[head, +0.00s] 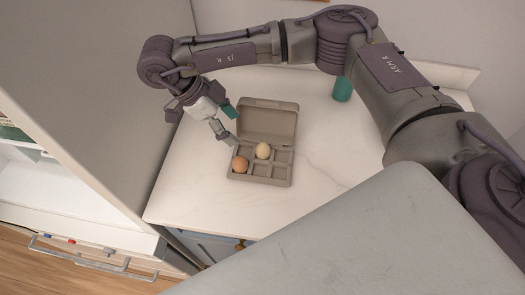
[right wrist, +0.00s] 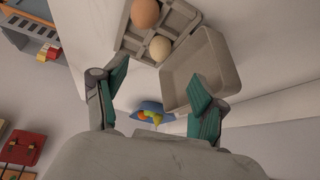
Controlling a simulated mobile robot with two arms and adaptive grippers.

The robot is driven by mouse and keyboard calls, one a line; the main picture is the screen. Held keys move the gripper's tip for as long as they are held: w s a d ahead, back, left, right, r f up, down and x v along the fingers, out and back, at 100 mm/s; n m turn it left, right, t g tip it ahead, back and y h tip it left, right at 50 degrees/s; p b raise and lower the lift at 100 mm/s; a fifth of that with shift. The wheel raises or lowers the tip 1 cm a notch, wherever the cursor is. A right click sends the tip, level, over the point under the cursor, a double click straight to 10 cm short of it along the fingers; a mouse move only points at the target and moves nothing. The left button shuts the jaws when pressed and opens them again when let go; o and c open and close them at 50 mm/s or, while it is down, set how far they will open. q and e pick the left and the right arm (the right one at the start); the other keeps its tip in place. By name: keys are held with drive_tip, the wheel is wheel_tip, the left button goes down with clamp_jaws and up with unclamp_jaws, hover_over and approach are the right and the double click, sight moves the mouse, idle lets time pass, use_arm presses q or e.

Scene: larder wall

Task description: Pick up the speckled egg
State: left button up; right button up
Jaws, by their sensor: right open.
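A grey egg carton (head: 268,124) lies open on the pale counter, its lid folded back. It holds a brown egg (head: 240,164) at the front left and a pale cream egg (head: 263,150) in the back row. Speckles are too small to make out on either. The right wrist view also shows the brown egg (right wrist: 145,13) and cream egg (right wrist: 160,48) in their cells. My right gripper (head: 229,123) is open and empty, above the carton's left side and apart from both eggs; its teal-padded fingers also show in the wrist view (right wrist: 160,88). My left gripper is out of view.
A teal cylinder (head: 343,89) stands behind the carton to the right. A tall grey panel (head: 110,90) borders the counter on the left. The counter (head: 335,150) right of the carton is clear. The wrist view shows a blue bowl (right wrist: 148,107) with colourful contents.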

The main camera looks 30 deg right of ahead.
sight(259, 145)
drive_tip(key=p+x, duration=0.1)
drive_tip(key=x, duration=0.5)
drive_tip(key=shift+d+r+p, duration=0.1)
drive_tip(key=shift+d+p, duration=0.05)
drive_tip(key=shift+p, duration=0.25)
drive_tip(key=shift+s+d+f, duration=0.1)
drive_tip(key=shift+f, duration=0.15)
drive_tip(key=shift+d+f, duration=0.15)
drive_tip(key=p+x, duration=0.1)
drive_tip(key=x, duration=0.1)
drive_tip(key=p+x, duration=0.2)
drive_tip(key=shift+s+d, duration=0.15)
drive_tip(key=shift+d, duration=0.25)
drive_tip(key=shift+d+f, duration=0.1)
drive_tip(key=shift+f, duration=0.2)
drive_tip(key=c, duration=1.2)
